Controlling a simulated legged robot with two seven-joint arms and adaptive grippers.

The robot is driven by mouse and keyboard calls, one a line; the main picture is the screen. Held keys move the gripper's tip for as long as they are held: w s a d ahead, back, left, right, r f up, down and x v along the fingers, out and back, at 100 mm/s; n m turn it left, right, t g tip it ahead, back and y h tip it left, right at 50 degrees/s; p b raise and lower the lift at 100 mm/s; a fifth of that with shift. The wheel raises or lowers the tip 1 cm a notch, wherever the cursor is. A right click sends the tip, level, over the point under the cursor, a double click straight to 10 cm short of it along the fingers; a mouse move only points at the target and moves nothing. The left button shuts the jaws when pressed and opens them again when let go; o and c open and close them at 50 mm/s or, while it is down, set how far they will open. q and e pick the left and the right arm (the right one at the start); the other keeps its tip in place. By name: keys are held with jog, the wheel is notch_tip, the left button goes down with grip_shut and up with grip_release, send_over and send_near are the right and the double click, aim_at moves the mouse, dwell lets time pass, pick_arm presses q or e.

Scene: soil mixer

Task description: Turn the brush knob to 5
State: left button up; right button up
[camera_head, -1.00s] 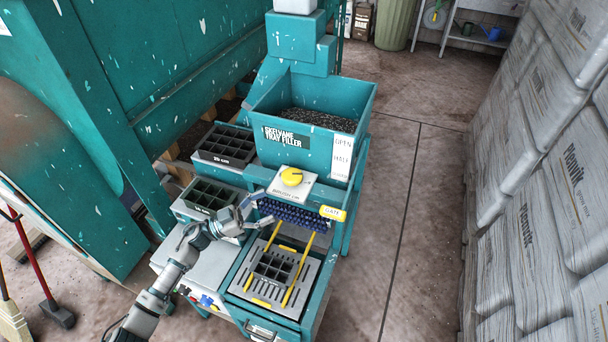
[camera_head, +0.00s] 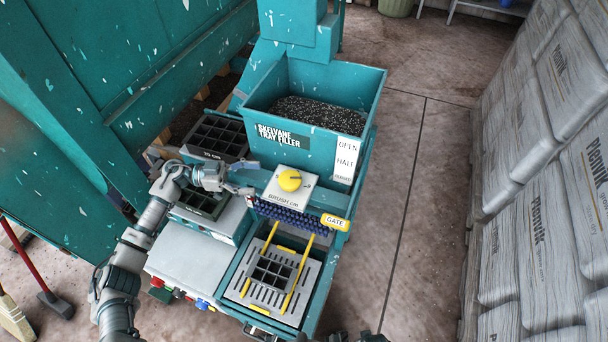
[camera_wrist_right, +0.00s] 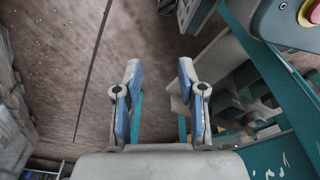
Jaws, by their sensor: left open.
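The brush knob (camera_head: 290,180) is a round yellow dial on a pale plate (camera_head: 280,199) lettered "BRUSH cm", on the front of the teal tray filler (camera_head: 262,110). I cannot read the knob's setting. My left gripper (camera_head: 246,191) is open just left of the plate, with its fingers pointing right toward the knob and apart from it. My right gripper (camera_wrist_right: 160,75) is open and empty in the right wrist view, above the floor beside the machine.
A hopper of dark soil (camera_head: 318,116) stands behind the knob. Black cell trays (camera_head: 215,140) lie left. Stacked sacks (camera_head: 545,160) line the right; open floor lies between.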

aim_at(300, 178)
pick_arm(q)
jog(key=d, duration=0.8)
jog(key=shift+s+f+p, duration=0.1)
jog(key=shift+s+p, duration=0.2)
jog(key=shift+s, duration=0.05)
jog(key=d, duration=0.4)
jog(key=shift+s+d, duration=0.2)
jog(key=shift+d, duration=0.7)
jog(key=shift+a, duration=0.55)
jog(key=shift+c, duration=1)
jog(key=shift+a, duration=0.25)
jog(key=c, duration=0.7)
jog(key=shift+d, duration=0.2)
jog(key=shift+c, duration=0.2)
pick_arm(e)
jog(key=shift+s+a+f, duration=0.65)
jog(key=shift+s+a, duration=0.1)
jog(key=shift+a, duration=0.05)
